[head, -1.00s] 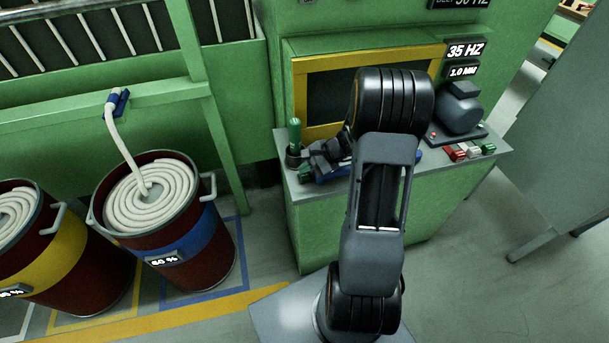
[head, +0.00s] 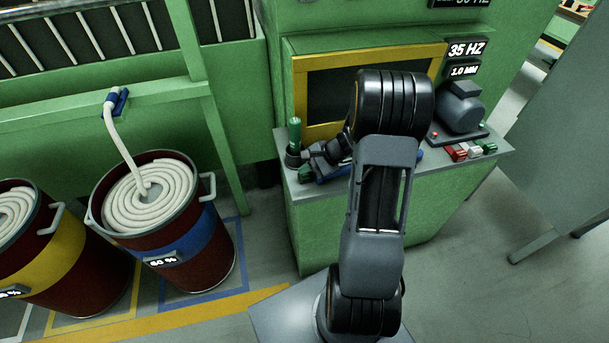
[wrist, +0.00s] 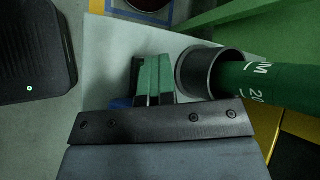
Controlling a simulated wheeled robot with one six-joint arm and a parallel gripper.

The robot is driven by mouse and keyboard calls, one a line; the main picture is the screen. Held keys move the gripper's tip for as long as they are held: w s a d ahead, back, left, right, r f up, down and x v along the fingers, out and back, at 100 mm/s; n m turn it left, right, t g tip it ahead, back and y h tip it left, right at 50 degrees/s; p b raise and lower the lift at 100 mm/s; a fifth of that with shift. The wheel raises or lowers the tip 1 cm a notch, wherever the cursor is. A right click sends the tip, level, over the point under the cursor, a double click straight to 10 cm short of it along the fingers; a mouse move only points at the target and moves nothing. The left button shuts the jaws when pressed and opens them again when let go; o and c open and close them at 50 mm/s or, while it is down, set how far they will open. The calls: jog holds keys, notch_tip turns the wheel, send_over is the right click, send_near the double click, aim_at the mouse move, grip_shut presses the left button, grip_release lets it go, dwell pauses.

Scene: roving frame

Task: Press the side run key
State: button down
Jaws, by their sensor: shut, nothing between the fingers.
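My gripper (head: 309,162) is shut and empty, low over the left end of the grey counter (head: 432,163) in the head view. Green blocks (wrist: 152,80) stand close in front of the gripper's dark front plate in the wrist view. Red (head: 456,152), white (head: 473,149) and green (head: 488,147) keys sit in a row at the counter's right end.
A green post in a dark collar (head: 294,141) stands right beside my gripper. Something blue (head: 328,175) lies under it. A grey motor (head: 461,108) stands at the counter's right. A yellow-framed dark window (head: 300,95) is behind. Drums with white coiled material (head: 150,195) stand left.

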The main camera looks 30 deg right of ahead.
aim_at(307, 176)
jog(key=shift+s+f+b, duration=0.3)
jog(key=shift+f+b, duration=0.45)
jog(key=shift+f, duration=0.2)
dwell(0.8)
jog(key=shift+r, duration=0.15)
jog(key=shift+s+d+r+p, duration=0.1)
jog(key=shift+d+r+p, duration=0.05)
jog(key=shift+r+p, duration=0.3)
jog(key=shift+r, duration=0.15)
jog(key=shift+r+p, duration=0.3)
jog(key=shift+r, duration=0.1)
jog(key=shift+w+r+p, duration=0.2)
jog(key=shift+r+p, duration=1.35)
jog(key=shift+r, duration=0.75)
jog(key=shift+f, duration=0.1)
